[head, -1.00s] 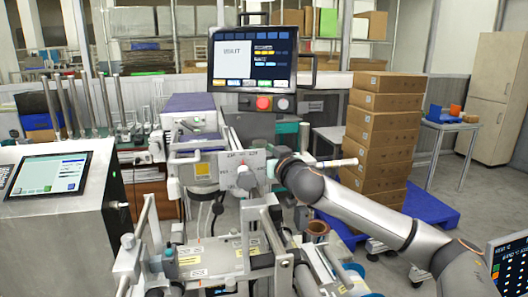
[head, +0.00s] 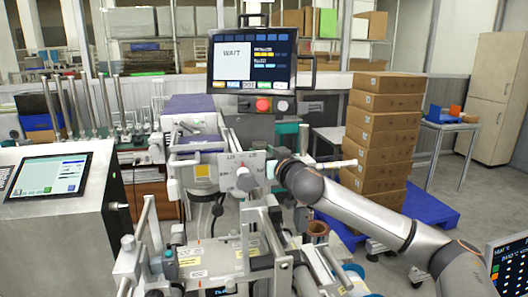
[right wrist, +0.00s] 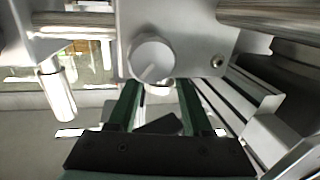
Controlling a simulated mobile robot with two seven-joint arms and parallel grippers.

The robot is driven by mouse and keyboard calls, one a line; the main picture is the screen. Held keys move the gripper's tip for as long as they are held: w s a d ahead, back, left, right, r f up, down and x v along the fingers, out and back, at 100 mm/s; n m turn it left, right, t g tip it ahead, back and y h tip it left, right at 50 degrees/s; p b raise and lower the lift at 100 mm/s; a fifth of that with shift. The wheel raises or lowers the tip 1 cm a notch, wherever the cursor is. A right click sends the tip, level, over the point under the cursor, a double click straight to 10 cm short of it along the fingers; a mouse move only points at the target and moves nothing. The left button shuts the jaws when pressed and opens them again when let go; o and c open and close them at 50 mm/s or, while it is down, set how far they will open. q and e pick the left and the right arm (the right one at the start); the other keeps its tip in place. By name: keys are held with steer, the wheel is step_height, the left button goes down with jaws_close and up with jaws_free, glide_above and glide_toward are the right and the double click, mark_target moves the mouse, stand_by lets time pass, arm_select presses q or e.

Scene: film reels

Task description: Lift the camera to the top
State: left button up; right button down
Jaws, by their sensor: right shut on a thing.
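A light grey block (head: 228,181) with printed marks and a round knob stands in the middle of the machine in the head view; I take it for the camera unit, but cannot be sure. The knob (right wrist: 151,60) fills the upper middle of the right wrist view, in front of the grey block (right wrist: 195,45). My right gripper (head: 270,171) reaches in from the right at the block. In the right wrist view its two dark green fingers (right wrist: 156,92) end at the knob, shut on it. The contact is partly hidden. My left gripper is not in view.
Metal bars and rollers (head: 262,250) of the machine crowd the space below the block. A monitor (head: 252,60) with a red button stands above and behind. A console with a screen (head: 48,175) is at left. Stacked cartons (head: 385,130) stand on a blue pallet at right.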

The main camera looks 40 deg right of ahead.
step_height(320, 180, up, 8)
steer(key=p, duration=0.4)
steer(key=shift+d+r+p, duration=0.15)
steer(key=shift+p, duration=0.25)
steer(key=c, duration=0.6)
jaws_free()
steer(key=shift+a, duration=0.2)
steer(key=shift+f, duration=0.25)
steer(key=shift+f, duration=0.1)
